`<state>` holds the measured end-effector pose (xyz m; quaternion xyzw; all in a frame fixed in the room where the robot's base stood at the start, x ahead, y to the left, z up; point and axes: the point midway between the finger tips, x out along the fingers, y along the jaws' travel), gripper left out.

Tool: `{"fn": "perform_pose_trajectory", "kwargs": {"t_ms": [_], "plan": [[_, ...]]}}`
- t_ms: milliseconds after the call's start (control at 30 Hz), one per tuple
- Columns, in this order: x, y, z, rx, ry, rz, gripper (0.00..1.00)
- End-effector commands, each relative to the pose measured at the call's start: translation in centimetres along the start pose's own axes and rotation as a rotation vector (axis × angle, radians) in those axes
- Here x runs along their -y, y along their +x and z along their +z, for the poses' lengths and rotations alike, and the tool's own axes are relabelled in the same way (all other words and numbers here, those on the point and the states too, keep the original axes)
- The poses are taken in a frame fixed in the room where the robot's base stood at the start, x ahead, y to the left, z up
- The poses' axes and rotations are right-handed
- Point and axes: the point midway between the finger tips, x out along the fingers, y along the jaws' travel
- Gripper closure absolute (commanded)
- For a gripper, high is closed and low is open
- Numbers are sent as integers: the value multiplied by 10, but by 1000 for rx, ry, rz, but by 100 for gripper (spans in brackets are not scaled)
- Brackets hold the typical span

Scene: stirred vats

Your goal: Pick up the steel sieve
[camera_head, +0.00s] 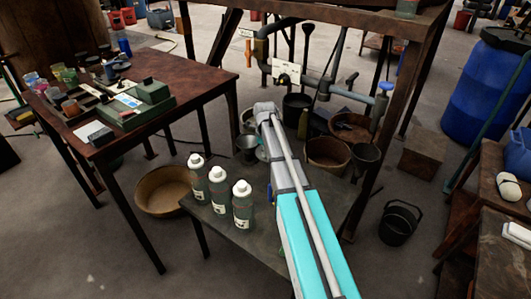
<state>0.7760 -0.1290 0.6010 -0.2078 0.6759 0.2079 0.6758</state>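My arm, turquoise and grey, reaches from the bottom right towards the area under the tall bench, and its end (265,110) is seen from behind. The fingers of my gripper are hidden or too small to make out. A small grey metal vessel (246,145) just left of my arm's end may be the steel sieve, but its mesh cannot be seen. It is partly behind the low table's items and my wrist, and I cannot tell whether my gripper touches it.
Three white-capped bottles (218,192) stand on a low table (255,245) left of my arm. A brown basin (163,190), wooden tub (327,154) and black bucket (399,223) stand around. A cluttered table (185,62) is at left; a blue barrel (483,85) at right.

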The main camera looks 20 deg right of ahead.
Motion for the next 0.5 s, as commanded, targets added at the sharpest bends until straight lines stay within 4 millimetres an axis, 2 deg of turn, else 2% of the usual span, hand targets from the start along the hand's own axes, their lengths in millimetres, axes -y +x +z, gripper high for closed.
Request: {"fn": "perform_pose_trajectory", "kwargs": {"t_ms": [133,500], "plan": [[0,-8,0,0,0,0,100],[0,-8,0,0,1,0,100]]}}
